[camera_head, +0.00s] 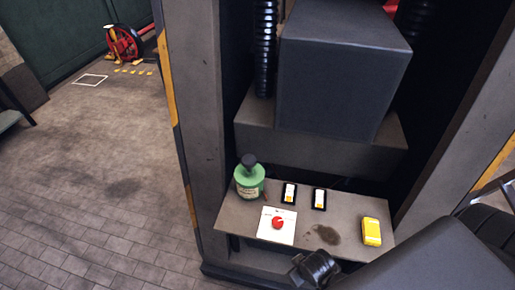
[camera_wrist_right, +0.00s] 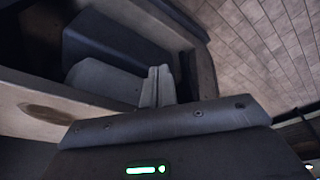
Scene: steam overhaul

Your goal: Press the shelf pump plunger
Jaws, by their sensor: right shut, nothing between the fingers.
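The shelf pump is a green bottle (camera_head: 249,183) with a dark plunger knob (camera_head: 249,160) on top. It stands upright at the left end of the shelf (camera_head: 300,212) in the head view. The plunger looks raised above the green body. My right arm comes in from the lower right, in front of the shelf, well to the right of the pump. In the right wrist view my right gripper (camera_wrist_right: 157,86) has its fingers together with nothing between them. The pump does not show clearly in that view. My left gripper is not in view.
A red button on a white plate (camera_head: 277,224), two small black-and-white items (camera_head: 289,193) (camera_head: 319,198) and a yellow box (camera_head: 371,231) are on the shelf. A dark stain (camera_head: 327,234) marks it. A grey block (camera_head: 343,70) overhangs behind. Floor left is open.

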